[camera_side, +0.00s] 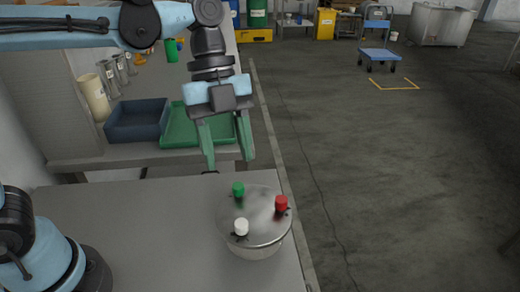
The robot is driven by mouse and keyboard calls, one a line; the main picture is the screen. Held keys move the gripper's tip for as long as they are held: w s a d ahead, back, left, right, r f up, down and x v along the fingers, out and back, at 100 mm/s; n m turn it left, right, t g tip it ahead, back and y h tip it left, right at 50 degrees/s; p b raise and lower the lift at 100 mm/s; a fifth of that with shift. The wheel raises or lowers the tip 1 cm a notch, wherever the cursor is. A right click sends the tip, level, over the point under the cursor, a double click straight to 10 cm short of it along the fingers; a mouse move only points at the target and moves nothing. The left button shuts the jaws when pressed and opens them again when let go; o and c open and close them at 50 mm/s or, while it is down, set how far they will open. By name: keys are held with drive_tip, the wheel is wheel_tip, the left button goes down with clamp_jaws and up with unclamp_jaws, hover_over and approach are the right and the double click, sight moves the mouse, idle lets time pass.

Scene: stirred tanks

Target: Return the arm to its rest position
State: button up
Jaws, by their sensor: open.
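My gripper (228,166) hangs from the light-blue arm, pointing down, with two green fingers spread apart and nothing between them. It is above and slightly behind a round steel tank (257,249) that stands on the grey table. The tank's lid (262,213) carries a green knob (238,189), a red knob (281,203) and a white knob (241,227). The fingertips look apart from the green knob. The arm reaches in from the upper left.
A dark blue tray (137,136) and a green tray (177,143) sit on the bench behind, near a cream cylinder (94,98) and several grey ones. The grey table (150,225) is bare left of the tank. Open floor lies right, with a blue cart (380,54) far off.

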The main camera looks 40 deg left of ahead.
drive_tip(key=a+f+n+t+y, duration=0.2)
drive_tip(key=a+n, duration=0.5)
drive_tip(key=n, duration=0.5)
drive_tip(key=a+f+n+t+y, duration=0.1)
drive_tip(key=a+f+n+t, duration=0.3)
drive_tip(key=a+n+t, duration=0.3)
drive_tip(key=n, duration=0.5)
drive_tip(key=shift+s+a+y, duration=0.2)
drive_tip(key=shift+a+y, duration=0.05)
drive_tip(key=shift+y, duration=0.15)
